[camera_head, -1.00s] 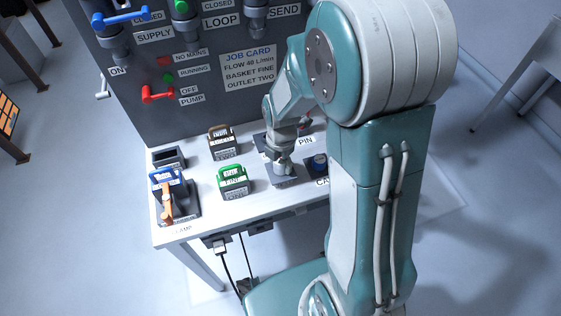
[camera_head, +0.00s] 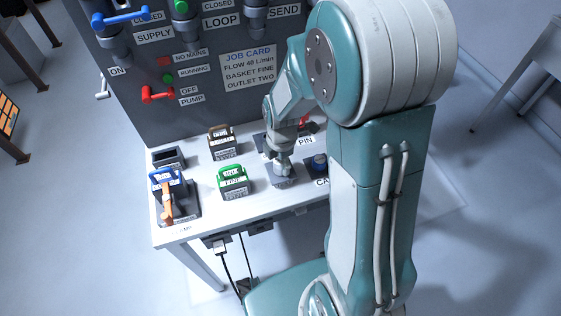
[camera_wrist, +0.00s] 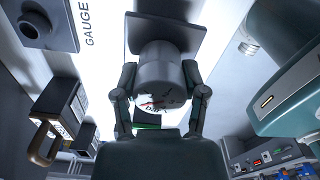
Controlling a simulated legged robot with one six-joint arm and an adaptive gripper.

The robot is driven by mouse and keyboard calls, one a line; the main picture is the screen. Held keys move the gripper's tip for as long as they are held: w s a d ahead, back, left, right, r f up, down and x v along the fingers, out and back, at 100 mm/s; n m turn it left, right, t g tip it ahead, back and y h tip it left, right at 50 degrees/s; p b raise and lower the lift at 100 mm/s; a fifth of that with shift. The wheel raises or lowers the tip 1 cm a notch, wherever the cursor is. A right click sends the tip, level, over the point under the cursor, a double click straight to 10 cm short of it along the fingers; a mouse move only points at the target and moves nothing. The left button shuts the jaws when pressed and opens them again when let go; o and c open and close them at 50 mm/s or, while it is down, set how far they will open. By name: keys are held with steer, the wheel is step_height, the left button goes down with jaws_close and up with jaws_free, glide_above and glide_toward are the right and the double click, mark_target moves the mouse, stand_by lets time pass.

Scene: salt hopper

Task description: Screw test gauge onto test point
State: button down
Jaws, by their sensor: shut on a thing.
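My gripper (camera_head: 281,164) is low over a dark square pad (camera_head: 286,179) on the white table. In the wrist view, my gripper's two fingers (camera_wrist: 161,90) are shut on the sides of a grey round gauge (camera_wrist: 163,70). Its pale dial with a red needle faces the wrist camera. A dark square plate (camera_wrist: 165,28) lies just beyond the gauge; I cannot tell whether they touch. A "GAUGE" label (camera_wrist: 90,28) lies on the white surface beside it. I cannot identify the test point in these views.
A green-handled block (camera_head: 233,180), a brown-handled block (camera_head: 222,142) and a blue-handled block (camera_head: 168,180) stand left of my gripper. The upright grey panel (camera_head: 205,110) with valve handles rises behind.

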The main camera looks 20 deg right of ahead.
steer(key=shift+s+f+m, duration=0.1)
steer(key=shift+m, duration=0.3)
steer(key=m, duration=0.4)
steer(key=m, duration=0.4)
stand_by(0.4)
steer(key=shift+f+m, duration=0.1)
steer(key=shift+m, duration=1.9)
